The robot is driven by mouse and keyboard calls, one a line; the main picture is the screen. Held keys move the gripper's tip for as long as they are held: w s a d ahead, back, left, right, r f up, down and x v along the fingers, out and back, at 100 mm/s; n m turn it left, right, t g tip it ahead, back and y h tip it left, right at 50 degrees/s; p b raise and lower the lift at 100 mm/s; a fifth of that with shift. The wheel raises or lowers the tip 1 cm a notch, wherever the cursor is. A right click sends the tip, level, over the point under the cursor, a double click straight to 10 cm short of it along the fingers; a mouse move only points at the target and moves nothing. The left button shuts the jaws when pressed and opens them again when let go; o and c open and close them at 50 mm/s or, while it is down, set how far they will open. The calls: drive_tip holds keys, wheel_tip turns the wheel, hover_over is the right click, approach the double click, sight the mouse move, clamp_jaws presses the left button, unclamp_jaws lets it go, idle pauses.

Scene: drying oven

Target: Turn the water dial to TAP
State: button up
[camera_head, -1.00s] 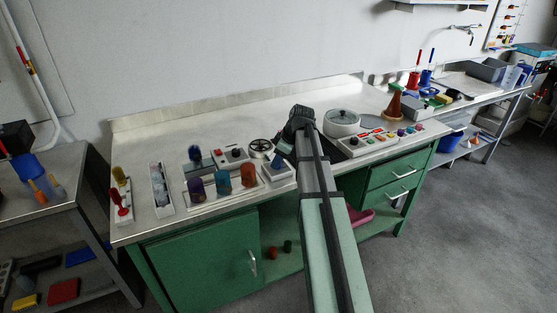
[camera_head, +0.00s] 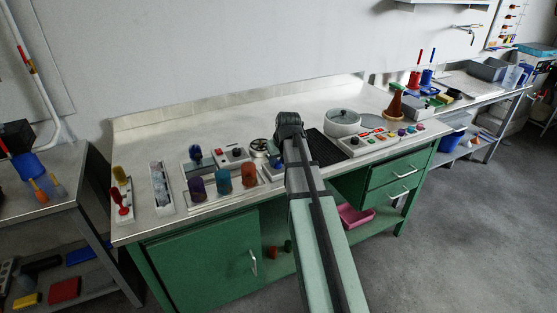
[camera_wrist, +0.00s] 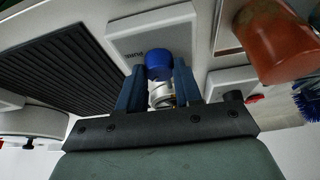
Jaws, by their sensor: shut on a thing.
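The water dial is a blue knob (camera_wrist: 158,58) on a pale sloped panel (camera_wrist: 152,24) in the wrist view. Lettering beside the knob appears upside down and seems to read PURE. My gripper (camera_wrist: 159,72) has its two dark fingers on either side of the knob and is shut on it. Metal fittings show between the fingers below the knob. In the head view my arm covers most of the panel; a bit of the blue dial (camera_head: 276,161) shows at the arm's left edge. The dial's pointer and the TAP mark cannot be made out.
An orange cup (camera_wrist: 275,45) stands close by in the wrist view; it is right of the purple and blue cups in the head view (camera_head: 248,175). A black ribbed mat (camera_head: 326,148) and a round lidded pot (camera_head: 342,122) lie right of my arm.

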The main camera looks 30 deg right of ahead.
drive_tip(key=shift+a+m+h, duration=0.1)
drive_tip(key=shift+m+h, duration=0.4)
drive_tip(key=shift+m, duration=0.6)
drive_tip(key=o, duration=1)
drive_tip(key=v, duration=1.3)
drive_tip(key=shift+r, duration=0.45)
